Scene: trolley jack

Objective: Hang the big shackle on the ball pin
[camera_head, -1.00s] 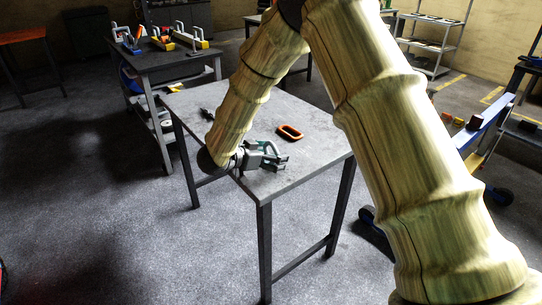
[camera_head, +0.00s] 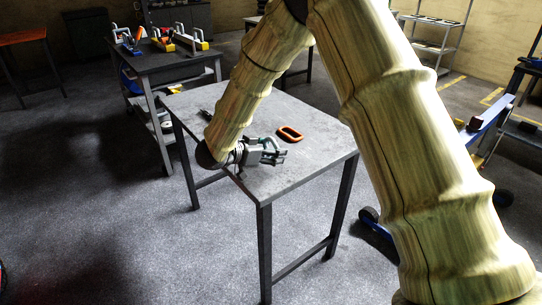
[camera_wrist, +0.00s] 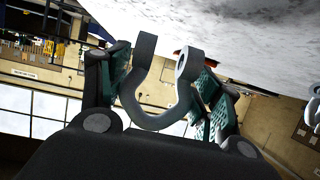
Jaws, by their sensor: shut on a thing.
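A big grey U-shaped shackle (camera_wrist: 184,107) is in my gripper in the wrist view, its two eyed ends pointing up in the picture. My gripper (camera_wrist: 163,80) is shut on it, with a green pad on each side. In the head view my gripper (camera_head: 282,156) is above the near part of the grey table, and the shackle cannot be told apart from the fingers. A small dark item (camera_head: 207,113) lies at the table's left edge, too small to identify. I cannot make out the ball pin for certain.
An orange-and-black oval ring (camera_head: 290,134) lies on the grey table (camera_head: 310,165), beyond my gripper. The table's right part is bare. A second bench (camera_head: 165,60) with clamps and tools stands behind left. A blue wheeled thing (camera_head: 490,113) stands right. A pale grey part (camera_wrist: 314,105) shows at the wrist view's right edge.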

